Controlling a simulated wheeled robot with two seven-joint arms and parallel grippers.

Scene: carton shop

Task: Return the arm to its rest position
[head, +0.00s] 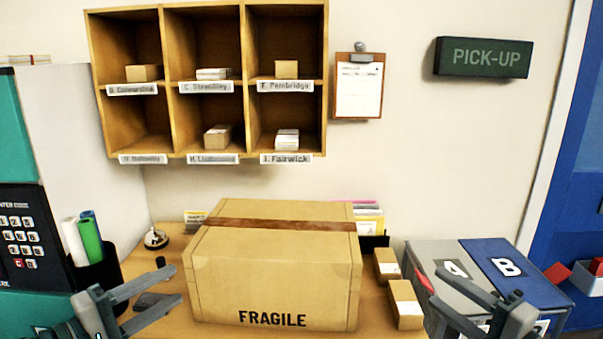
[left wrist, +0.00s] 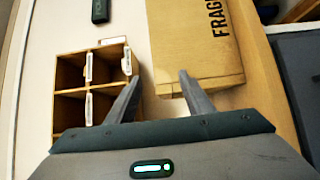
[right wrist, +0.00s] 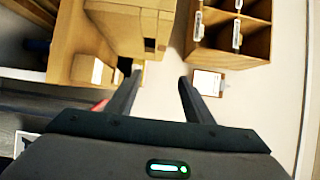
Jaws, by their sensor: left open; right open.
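My left gripper (head: 168,282) is open and empty at the lower left of the head view, left of the large carton marked FRAGILE (head: 275,275). In the left wrist view its two fingers (left wrist: 160,88) are spread apart, with the carton (left wrist: 190,45) beyond them. My right gripper (head: 434,290) is open and empty at the lower right, in front of the grey bin A (head: 425,258). In the right wrist view its fingers (right wrist: 158,85) are spread with nothing between them. The carton is closed, with brown tape along its top.
Small boxes (head: 405,305) stand right of the carton. A pigeonhole shelf (head: 164,80) and a clipboard (head: 358,88) hang on the wall. A blue bin B (head: 520,275) stands right.

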